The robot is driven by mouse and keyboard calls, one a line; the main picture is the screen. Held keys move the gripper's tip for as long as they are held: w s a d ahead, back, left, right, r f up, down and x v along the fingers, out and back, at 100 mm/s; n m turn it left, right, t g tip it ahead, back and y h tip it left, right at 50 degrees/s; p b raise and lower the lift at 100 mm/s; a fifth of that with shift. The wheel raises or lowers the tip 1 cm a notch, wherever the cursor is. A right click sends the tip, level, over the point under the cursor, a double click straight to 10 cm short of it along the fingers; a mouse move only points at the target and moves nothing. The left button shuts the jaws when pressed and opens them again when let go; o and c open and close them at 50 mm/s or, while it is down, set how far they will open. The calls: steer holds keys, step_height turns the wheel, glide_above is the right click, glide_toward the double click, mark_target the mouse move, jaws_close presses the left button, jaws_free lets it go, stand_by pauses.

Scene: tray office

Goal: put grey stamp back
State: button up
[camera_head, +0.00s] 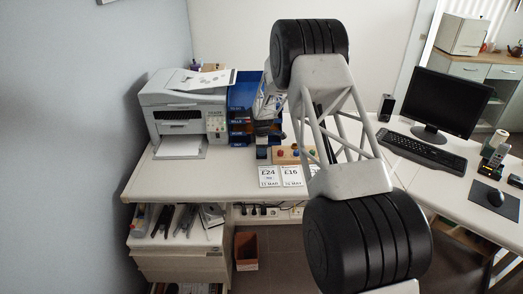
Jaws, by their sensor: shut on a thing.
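My gripper (262,128) is partly hidden behind my own arm, over the desk in front of the blue tray unit. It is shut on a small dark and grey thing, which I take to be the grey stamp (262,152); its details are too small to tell. A wooden stamp rack (281,156) with several coloured knobs stands on the desk just right of the gripper. My arm hides part of the rack's right side. I cannot tell whether the held stamp touches the desk.
The blue tray unit (240,118) stands behind the gripper, beside a grey printer (184,112). Printed cards (280,176) lie at the desk's front edge, below the rack. A monitor (448,100), keyboard (424,150) and phone (493,158) are at the right. The desk's front left is clear.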

steer(key=shift+f, duration=0.15)
steer(key=o, duration=0.8)
steer(key=shift+c, duration=0.2)
step_height(320, 180, up, 12)
steer(key=shift+f, duration=0.25)
steer(key=shift+r, duration=0.4)
stand_by(0.3)
